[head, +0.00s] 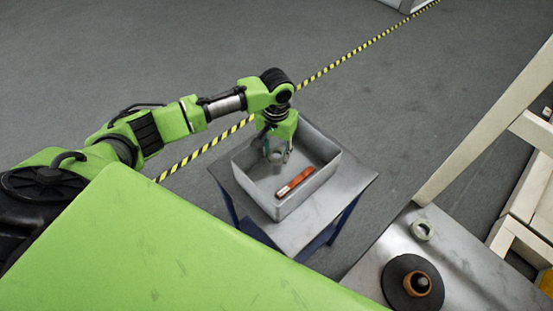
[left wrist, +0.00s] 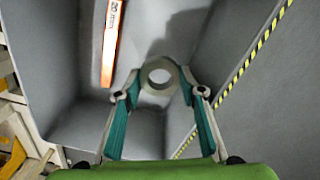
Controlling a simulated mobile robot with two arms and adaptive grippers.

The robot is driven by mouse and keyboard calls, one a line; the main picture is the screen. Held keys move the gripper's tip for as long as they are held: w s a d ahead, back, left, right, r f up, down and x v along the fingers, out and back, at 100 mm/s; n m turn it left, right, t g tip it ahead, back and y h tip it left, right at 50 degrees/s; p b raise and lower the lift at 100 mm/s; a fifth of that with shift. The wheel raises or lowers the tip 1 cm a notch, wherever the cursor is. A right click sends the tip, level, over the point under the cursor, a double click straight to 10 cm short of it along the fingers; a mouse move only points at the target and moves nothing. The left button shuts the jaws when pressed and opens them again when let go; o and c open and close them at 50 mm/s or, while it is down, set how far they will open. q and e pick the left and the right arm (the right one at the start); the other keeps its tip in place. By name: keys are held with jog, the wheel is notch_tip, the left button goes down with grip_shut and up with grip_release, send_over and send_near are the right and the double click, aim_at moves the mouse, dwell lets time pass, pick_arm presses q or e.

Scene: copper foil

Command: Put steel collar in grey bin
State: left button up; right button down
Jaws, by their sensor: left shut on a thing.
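The steel collar (left wrist: 159,63), a grey ring, sits between the teal-padded fingertips of my left gripper (left wrist: 159,84), which is shut on it. In the head view my left gripper (head: 277,152) points down inside the outline of the grey bin (head: 312,200); the collar shows small and partly hidden between its fingers. The bin stands on a small metal table. The bin's grey walls and floor also fill much of the left wrist view (left wrist: 52,55). I cannot tell how far the collar is above the floor. My right gripper is not in view.
An orange-red labelled bar (head: 295,182) lies in the bin, and also shows in the left wrist view (left wrist: 112,45). On the right-hand metal table (head: 465,275) are a pale ring (head: 422,229) and a dark disc (head: 398,290) bearing a copper-coloured round piece (head: 419,283).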

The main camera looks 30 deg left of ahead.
aim_at(276, 167)
pick_arm(q)
notch_tip(276, 167, down, 4)
jog(key=shift+f, duration=0.45)
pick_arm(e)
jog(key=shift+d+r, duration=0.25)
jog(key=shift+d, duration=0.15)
pick_arm(q)
jog(key=shift+f, duration=0.1)
jog(key=o, duration=1)
notch_tip(276, 167, up, 12)
jog(key=shift+b, duration=0.45)
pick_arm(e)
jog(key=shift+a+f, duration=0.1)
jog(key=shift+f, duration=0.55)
